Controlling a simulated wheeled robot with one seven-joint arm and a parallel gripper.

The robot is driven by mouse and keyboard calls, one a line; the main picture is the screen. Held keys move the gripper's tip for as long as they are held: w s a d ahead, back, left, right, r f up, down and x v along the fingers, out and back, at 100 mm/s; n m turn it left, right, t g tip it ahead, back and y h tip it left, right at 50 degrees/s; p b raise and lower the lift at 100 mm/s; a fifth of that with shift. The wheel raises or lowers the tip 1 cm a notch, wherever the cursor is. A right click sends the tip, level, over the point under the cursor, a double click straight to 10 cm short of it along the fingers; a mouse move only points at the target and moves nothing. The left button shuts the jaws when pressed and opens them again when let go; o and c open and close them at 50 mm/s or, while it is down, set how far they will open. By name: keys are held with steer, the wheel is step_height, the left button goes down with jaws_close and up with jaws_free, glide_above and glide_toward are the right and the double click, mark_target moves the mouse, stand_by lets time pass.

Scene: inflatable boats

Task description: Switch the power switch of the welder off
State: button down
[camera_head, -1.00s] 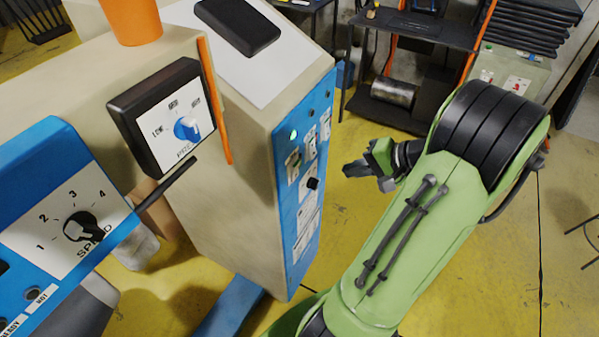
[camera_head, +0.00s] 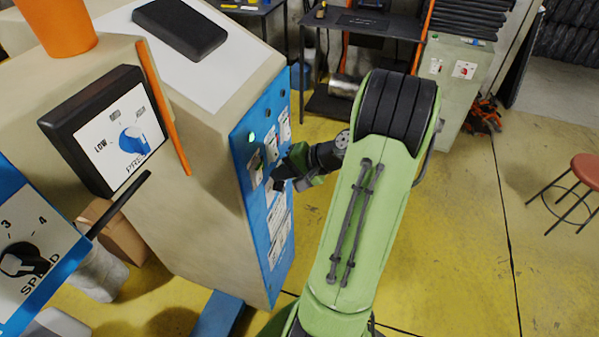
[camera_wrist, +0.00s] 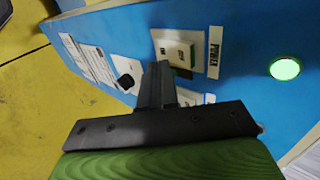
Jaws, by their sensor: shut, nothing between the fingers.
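The welder is a beige cabinet (camera_head: 205,190) with a blue front panel (camera_head: 240,150). Its power switch plate (camera_wrist: 178,45), cream with two small dark marks, sits beside the POWER label (camera_wrist: 215,52) in the wrist view. It also shows below the green lamp (camera_head: 252,137) in the head view. The lamp is lit and appears large in the wrist view (camera_wrist: 285,68). My gripper (camera_wrist: 162,72) is shut and empty, its fingertips at the plate's lower edge. In the head view my gripper (camera_head: 280,180) is close against the panel. I cannot tell whether it touches the switch.
A black knob (camera_wrist: 126,81) is left of my fingers on the same panel. An orange cup (camera_head: 58,28) and a black slab (camera_head: 180,28) are on top of the equipment. A control box with a blue dial (camera_head: 133,140) is at left.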

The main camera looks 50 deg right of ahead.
mark_target(261, 166)
steer(key=shift+w+a+r, duration=0.1)
steer(key=shift+w+a, duration=0.1)
steer(key=shift+w, duration=0.35)
steer(key=shift+w+a+r, duration=0.1)
steer(key=shift+w+a, duration=0.1)
steer(key=shift+w, duration=0.35)
steer(key=shift+w+a+r, duration=0.1)
steer(key=shift+w+r, duration=0.05)
steer(key=shift+w, duration=0.15)
steer(key=shift+r+p, duration=0.15)
steer(key=shift+p, duration=0.25)
steer(key=shift+r+p, duration=0.65)
steer(key=shift+r, duration=0.05)
